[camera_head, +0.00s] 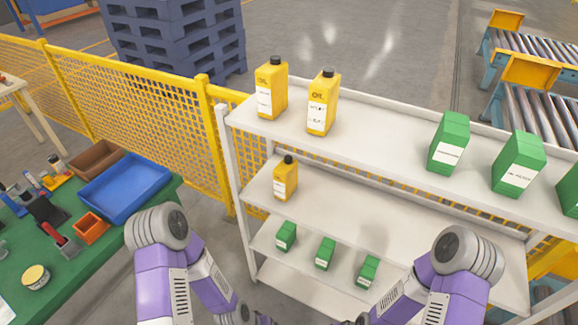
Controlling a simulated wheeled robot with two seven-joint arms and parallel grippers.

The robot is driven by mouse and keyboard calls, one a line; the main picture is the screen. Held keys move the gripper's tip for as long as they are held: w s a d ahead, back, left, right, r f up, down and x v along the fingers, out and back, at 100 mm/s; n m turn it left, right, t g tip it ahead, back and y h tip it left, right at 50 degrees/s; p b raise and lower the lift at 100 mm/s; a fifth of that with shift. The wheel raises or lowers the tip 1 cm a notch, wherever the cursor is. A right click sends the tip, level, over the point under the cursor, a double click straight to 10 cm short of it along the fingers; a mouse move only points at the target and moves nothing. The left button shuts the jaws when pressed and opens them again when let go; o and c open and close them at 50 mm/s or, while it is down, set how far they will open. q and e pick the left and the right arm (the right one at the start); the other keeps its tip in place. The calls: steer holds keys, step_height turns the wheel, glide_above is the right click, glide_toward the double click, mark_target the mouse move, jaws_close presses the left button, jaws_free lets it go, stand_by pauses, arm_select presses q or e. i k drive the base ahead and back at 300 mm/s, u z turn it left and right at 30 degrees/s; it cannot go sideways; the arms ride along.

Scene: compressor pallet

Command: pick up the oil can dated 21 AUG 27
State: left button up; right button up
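Two yellow oil cans with black caps stand upright on the white rack's top shelf: the left oil can (271,88) and the right oil can (322,103). A third, smaller-looking oil can (285,179) stands on the shelf below. Each has a white label with dark print. The date print is too small to read, so I cannot tell which one is dated 21 AUG 27. Both my purple and grey arms reach down to the bottom edge of the picture. My grippers are out of view, and no can is near the visible arm parts.
Green boxes (449,141) stand on the top shelf (385,124) at right; small green boxes (325,253) stand on a low shelf. A green table (95,262) with a blue tray (124,187) is at left. A yellow fence (130,112) runs behind.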

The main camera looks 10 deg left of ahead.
mark_target(284, 175)
steer(key=u, duration=2.15)
steer(key=i, duration=1.25)
steer(key=z, duration=2.65)
